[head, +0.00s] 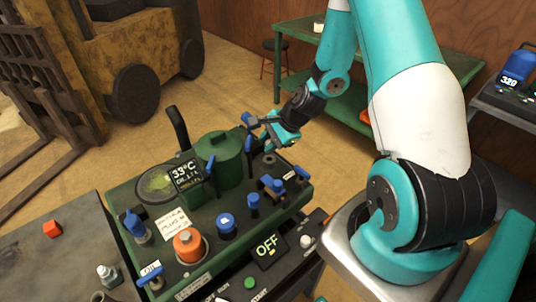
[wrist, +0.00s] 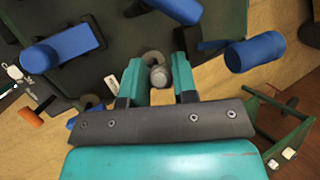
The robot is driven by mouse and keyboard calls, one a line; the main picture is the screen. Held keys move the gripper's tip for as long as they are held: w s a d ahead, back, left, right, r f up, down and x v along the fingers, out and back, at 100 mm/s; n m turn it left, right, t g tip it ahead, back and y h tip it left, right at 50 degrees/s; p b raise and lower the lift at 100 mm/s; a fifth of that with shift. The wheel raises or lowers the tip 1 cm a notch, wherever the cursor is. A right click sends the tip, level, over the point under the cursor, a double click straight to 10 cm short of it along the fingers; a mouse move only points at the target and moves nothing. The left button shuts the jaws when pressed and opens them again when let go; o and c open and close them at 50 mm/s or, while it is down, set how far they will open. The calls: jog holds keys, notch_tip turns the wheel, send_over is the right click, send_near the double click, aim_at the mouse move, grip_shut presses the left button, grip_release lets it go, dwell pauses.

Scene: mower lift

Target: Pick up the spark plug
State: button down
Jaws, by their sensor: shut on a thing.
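My gripper (head: 272,136) is over the back right corner of the green machine (head: 205,262) in the head view. In the wrist view, my gripper (wrist: 157,68) has its two teal fingers closed on a small grey round-ended piece (wrist: 158,77), which looks like the spark plug seen end-on. Its lower part is hidden, so I cannot tell whether it is clear of the machine. In the head view my gripper hides it.
The machine top carries a green cylinder (head: 219,158), an orange knob (head: 189,244), a display (head: 187,175) and several blue handles and knobs. A grey bench (head: 60,270) at left holds an orange cube (head: 52,229) and a metal fitting (head: 109,275). A green table (head: 345,104) stands behind.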

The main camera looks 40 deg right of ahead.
aim_at(269, 141)
notch_tip(269, 141, up, 15)
jog(key=b, duration=0.1)
jog(key=shift+f, duration=0.15)
dwell(0.4)
